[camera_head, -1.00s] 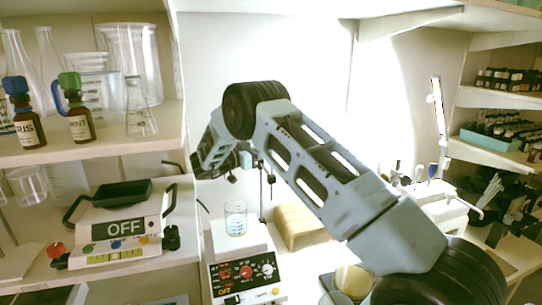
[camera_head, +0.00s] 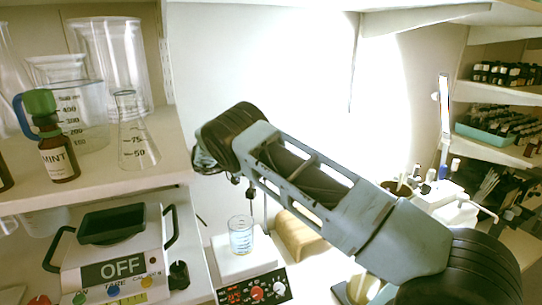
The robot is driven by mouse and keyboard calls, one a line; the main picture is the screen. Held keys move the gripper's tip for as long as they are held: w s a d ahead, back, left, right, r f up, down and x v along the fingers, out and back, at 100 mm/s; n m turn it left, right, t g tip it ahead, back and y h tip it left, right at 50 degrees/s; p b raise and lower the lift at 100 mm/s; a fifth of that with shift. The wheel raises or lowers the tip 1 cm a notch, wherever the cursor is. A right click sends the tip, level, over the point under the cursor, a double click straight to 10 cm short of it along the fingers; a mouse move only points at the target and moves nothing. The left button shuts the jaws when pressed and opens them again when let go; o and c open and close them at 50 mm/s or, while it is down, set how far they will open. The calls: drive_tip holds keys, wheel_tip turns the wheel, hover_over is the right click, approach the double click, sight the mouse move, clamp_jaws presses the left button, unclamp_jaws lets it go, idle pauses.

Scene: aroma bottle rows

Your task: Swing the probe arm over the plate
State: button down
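The white stirring plate unit (camera_head: 228,266) stands on the bench, left of centre, with a red-lit display and knobs on its front. A glass beaker (camera_head: 241,236) with blue marks stands upright on its plate. A thin upright rod (camera_head: 266,212) shows behind the beaker. A small dark piece, perhaps part of the probe arm (camera_head: 250,195), hangs just below my arm and above the beaker. Most of the probe arm is hidden behind my arm, so I cannot tell its exact angle. My gripper is hidden behind my own elbow and forearm.
A balance (camera_head: 112,262) reading OFF stands left of the plate unit. A shelf above it holds a MINT bottle (camera_head: 57,155), a conical flask (camera_head: 134,140) and beakers. A tan block (camera_head: 300,236) lies to the right. Bottle racks (camera_head: 500,125) stand on shelves at far right.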

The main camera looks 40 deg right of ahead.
idle(0.4)
drive_tip(key=c, duration=1.1)
unclamp_jaws()
drive_tip(key=shift+o, duration=0.2)
drive_tip(key=shift+r, duration=0.15)
wheel_tip(320, 180, up, 10)
drive_tip(key=shift+f+b, duration=0.1)
drive_tip(key=shift+b, duration=0.8)
